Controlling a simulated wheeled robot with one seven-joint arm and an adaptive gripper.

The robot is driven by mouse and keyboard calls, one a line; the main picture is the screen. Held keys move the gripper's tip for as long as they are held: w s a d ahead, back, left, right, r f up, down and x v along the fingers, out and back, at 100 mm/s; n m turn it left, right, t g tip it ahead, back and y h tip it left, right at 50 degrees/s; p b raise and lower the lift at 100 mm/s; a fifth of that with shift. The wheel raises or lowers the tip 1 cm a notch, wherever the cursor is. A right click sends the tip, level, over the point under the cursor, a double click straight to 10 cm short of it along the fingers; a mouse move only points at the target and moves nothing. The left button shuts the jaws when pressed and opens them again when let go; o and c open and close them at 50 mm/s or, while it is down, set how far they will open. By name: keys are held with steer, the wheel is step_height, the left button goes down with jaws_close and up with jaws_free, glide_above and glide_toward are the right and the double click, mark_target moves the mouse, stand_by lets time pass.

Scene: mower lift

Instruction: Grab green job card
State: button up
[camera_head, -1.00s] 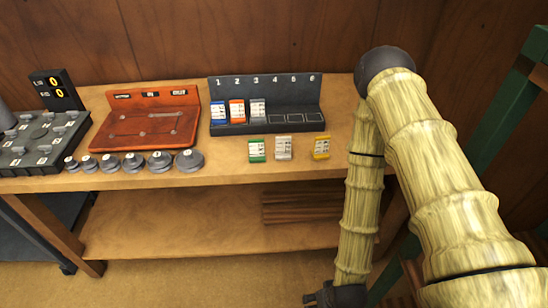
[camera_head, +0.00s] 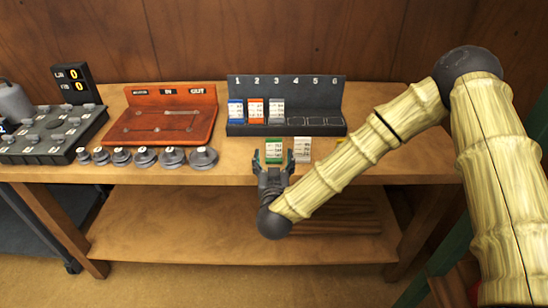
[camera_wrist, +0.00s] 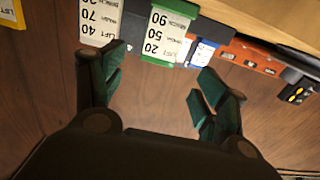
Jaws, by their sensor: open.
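The green job card (camera_head: 274,151) stands on the workbench in front of the numbered rack, near the bench's front edge. My gripper (camera_head: 272,163) is open, with its fingers just in front of the card and one toward each side. In the wrist view the green card (camera_wrist: 165,35) shows upside down, beyond and between the spread fingertips of my gripper (camera_wrist: 160,85). The fingers look empty, and I cannot tell whether either touches the card.
A white card (camera_head: 302,149) stands close to the right of the green one, and a yellow card (camera_head: 341,145) is partly hidden behind my arm. The rack (camera_head: 290,129) holds blue, orange and grey cards in slots 1 to 3.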

mark_target(274, 146)
steer(key=w, duration=0.3)
steer(key=shift+w, duration=0.15)
steer(key=shift+w+f+p, duration=0.25)
steer(key=shift+w+p, duration=0.35)
steer(key=shift+w, duration=0.7)
steer(key=shift+w+f+p, duration=0.25)
steer(key=shift+w+p, duration=0.3)
steer(key=shift+w, duration=0.7)
steer(key=shift+c, duration=0.4)
steer(key=c, duration=1)
